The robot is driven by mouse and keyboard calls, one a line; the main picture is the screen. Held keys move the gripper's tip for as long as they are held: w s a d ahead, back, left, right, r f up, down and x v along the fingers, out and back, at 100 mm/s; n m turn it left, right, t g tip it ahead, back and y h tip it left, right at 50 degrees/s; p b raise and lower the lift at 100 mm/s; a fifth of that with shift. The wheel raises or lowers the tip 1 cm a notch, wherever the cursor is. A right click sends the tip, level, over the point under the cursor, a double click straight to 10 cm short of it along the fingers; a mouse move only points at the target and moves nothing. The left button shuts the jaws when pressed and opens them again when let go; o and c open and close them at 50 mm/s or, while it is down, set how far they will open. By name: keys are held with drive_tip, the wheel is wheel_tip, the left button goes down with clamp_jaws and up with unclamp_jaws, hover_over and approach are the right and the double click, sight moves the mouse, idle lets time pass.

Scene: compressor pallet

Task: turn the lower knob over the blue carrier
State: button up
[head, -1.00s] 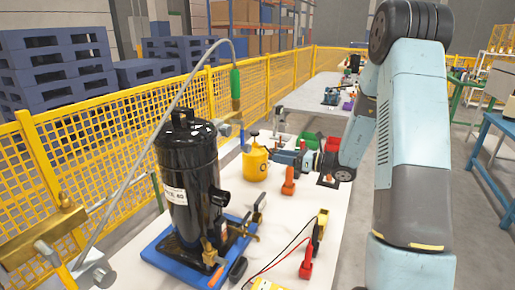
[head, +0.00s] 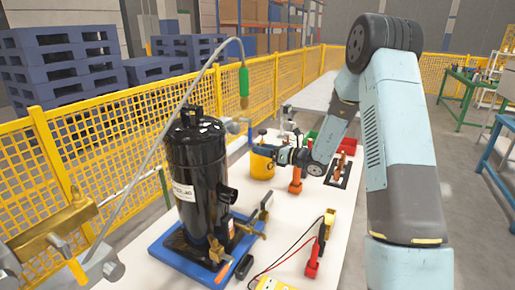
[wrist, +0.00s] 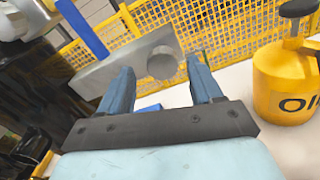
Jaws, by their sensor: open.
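The blue carrier (head: 165,254) lies on the white table under the black compressor (head: 196,165). Brass valves stand low at the compressor's right side: one (head: 248,227) with a dark handle, and a lower fitting (head: 215,250) near the carrier's front. I cannot tell for sure which is the lower knob. My gripper (head: 256,149) is in front of the yellow oil can, above and right of these valves. In the wrist view, my gripper (wrist: 158,85) is open with nothing between its fingers. Beyond them is a grey block with a round stub (wrist: 162,62), beside a blue bar (wrist: 82,28).
The yellow oil can (wrist: 285,80) stands close to my gripper's right in the wrist view. A thin pipe with a green sleeve (head: 244,82) arches over the compressor. A yellow meter (head: 272,285) with leads lies in front. Yellow mesh fencing (head: 110,130) runs behind the table.

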drive_tip(key=shift+x, duration=1.05)
drive_tip(key=shift+c, duration=0.2)
